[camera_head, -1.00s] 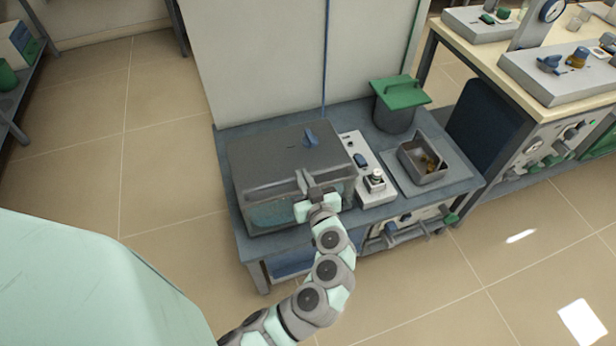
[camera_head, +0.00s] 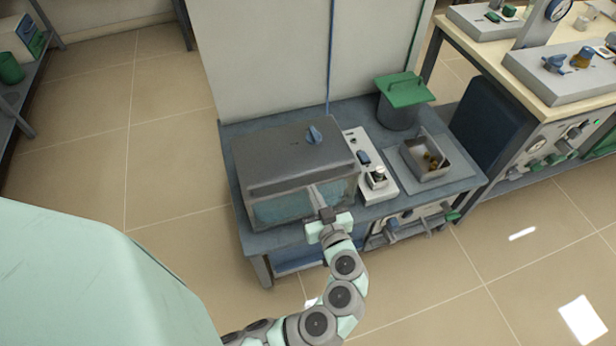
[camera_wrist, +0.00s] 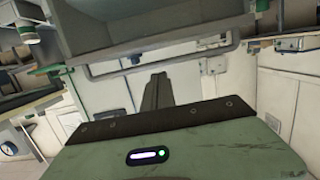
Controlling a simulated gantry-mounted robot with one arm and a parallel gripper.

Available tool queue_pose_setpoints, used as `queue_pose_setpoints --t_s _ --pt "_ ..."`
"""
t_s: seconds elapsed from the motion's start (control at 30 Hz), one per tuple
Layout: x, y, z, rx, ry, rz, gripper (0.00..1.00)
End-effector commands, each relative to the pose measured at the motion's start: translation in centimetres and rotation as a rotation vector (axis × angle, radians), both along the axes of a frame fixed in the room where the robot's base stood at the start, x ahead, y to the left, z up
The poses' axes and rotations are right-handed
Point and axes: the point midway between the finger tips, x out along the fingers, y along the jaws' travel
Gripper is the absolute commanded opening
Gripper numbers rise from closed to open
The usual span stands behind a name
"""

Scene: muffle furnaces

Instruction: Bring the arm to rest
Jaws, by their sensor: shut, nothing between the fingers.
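My gripper (camera_head: 318,192) is in front of the grey muffle furnace (camera_head: 285,158), at its right front side, with its fingers pointing toward the furnace front. The fingers overlap the bluish front panel (camera_head: 285,209) in the head view, and I cannot tell there how wide the gap is. In the wrist view my gripper (camera_wrist: 156,84) has its two dark fingers together, with nothing held between them. The furnace's grey underside or front edge (camera_wrist: 150,45) crosses the top of that view, with a bar-like handle below it.
The furnace stands on a blue-grey bench (camera_head: 252,243). To its right are a control box (camera_head: 366,168), a metal tray (camera_head: 425,158) with small brownish pieces, and a green-lidded bin (camera_head: 402,95). A cream-topped bench (camera_head: 480,55) stands farther right. The floor (camera_head: 170,200) at left is clear.

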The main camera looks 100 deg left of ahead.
Motion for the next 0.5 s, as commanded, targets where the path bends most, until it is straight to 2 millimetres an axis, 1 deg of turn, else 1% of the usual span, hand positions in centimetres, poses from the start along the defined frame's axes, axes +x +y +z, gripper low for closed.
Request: queue_pose_setpoints --t_s 0.03,0.2,0.5 --pt "0.5 -0.6 -0.3 -0.001 0.003 -0.006 0.00" --pt "1.3 -1.8 -1.0 0.005 -0.001 -0.007 0.00" --pt "1.6 -2.3 -1.2 0.009 -0.003 -0.005 0.00"
